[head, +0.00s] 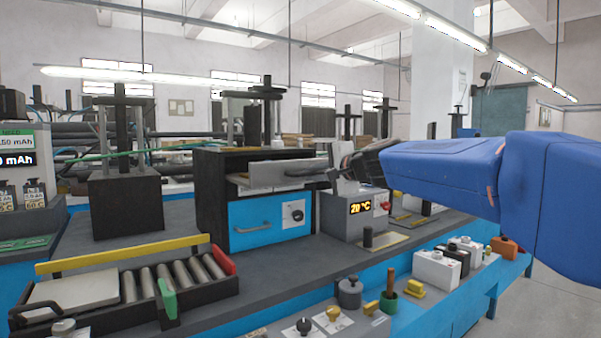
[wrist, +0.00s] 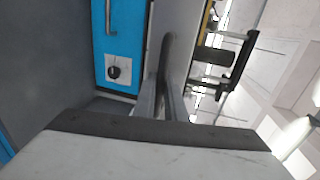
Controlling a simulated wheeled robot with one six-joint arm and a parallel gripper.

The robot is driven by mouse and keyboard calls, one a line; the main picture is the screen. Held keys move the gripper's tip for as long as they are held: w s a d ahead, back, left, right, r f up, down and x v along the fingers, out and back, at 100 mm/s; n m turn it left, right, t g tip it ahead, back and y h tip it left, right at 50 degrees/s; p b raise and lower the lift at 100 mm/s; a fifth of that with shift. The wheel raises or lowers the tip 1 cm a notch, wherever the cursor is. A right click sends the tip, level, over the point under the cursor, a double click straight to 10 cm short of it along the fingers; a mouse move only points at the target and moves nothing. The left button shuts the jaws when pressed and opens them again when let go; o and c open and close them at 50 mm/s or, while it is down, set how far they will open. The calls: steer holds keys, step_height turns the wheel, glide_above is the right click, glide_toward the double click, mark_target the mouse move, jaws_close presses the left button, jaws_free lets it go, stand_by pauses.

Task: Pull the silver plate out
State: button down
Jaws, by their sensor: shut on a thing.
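The silver plate (head: 265,182) sticks partly out of the slot above the blue drawer in the black box; its rear part is hidden inside. A grey handle (head: 305,170) is at its front end. My gripper (head: 332,172) comes in from the right and is shut on this handle. In the wrist view, the fingers of my gripper (wrist: 163,100) close around the dark handle (wrist: 167,55), with the grey plate (wrist: 185,25) beyond it.
The black box (head: 213,195) has a blue drawer (head: 262,221) with a handle and a knob. A grey unit (head: 352,213) reading 20 °C stands just right of it, below my gripper. A tray of metal rollers (head: 147,284) lies at the front left.

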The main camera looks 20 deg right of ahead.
steer(key=shift+f+v, duration=0.2)
steer(key=shift+v, duration=0.85)
steer(key=shift+f+v, duration=0.25)
steer(key=shift+v, duration=0.75)
steer(key=shift+s, duration=0.1)
steer(key=c, duration=2.1)
jaws_free()
steer(key=shift+d, duration=0.1)
steer(key=v, duration=1.7)
steer(key=shift+s, duration=0.2)
